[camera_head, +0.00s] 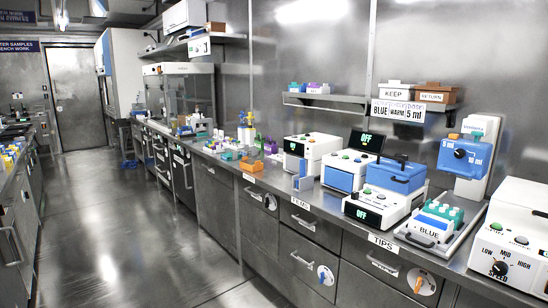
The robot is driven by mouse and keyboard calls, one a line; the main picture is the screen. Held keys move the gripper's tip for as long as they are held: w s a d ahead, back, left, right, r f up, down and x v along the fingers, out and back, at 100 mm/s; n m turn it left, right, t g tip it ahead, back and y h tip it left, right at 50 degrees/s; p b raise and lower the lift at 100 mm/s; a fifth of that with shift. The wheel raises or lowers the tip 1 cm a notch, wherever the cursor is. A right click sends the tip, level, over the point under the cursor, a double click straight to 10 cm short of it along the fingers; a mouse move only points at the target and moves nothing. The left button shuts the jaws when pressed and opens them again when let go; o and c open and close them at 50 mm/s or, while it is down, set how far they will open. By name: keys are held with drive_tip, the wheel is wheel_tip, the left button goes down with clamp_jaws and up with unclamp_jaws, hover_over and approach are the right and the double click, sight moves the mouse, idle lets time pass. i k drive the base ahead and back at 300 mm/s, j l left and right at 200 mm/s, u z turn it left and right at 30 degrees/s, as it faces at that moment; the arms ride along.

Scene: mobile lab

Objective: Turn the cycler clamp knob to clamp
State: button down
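No label reading cycler or clamp is legible, so I cannot tell for sure which device is the cycler. A white device with a blue lid (396,176) and a dark handle on top stands on the right-hand bench; its front panel (368,214) shows a green OFF display. To its left is a white box with a blue front (340,177) and a dark screen reading OFF (366,139) behind it. A dark knob (500,268) marked LOW, MID, HIGH is on a white device (512,240) at the right edge. My gripper is not in view.
A blue dispenser (466,154) with a dark knob marked 5 ml and 10 ml hangs behind the bench. A rack marked BLUE (432,227) holds teal-capped items. KEEP (392,97) and RETURN (434,97) bins sit on a shelf. The floor aisle (130,230) is clear.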

sight(404, 156)
drive_tip(key=z, duration=1.1)
